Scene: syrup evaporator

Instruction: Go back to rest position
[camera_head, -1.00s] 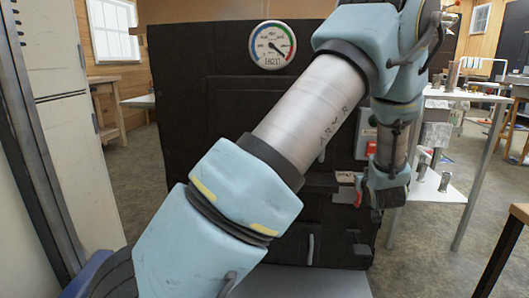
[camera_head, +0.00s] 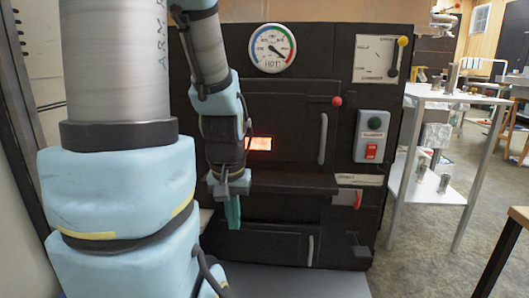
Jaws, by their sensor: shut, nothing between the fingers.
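My gripper (camera_head: 232,212) points down in front of the black evaporator cabinet, left of its middle. Its narrow green fingers look shut, with nothing seen between them. My arm fills the left of the view and hides the cabinet's left edge. The evaporator (camera_head: 270,90) is a black cabinet. A round dial gauge (camera_head: 272,48) is on its upper front. A small orange-lit window (camera_head: 259,143) shows just right of my wrist.
A control box (camera_head: 371,137) with green and red buttons is on the cabinet's right. A black ledge (camera_head: 285,183) juts out near my gripper. A red lever (camera_head: 358,198) sits below right. A white shelf table (camera_head: 455,96) with metal cups stands at right, beside open floor.

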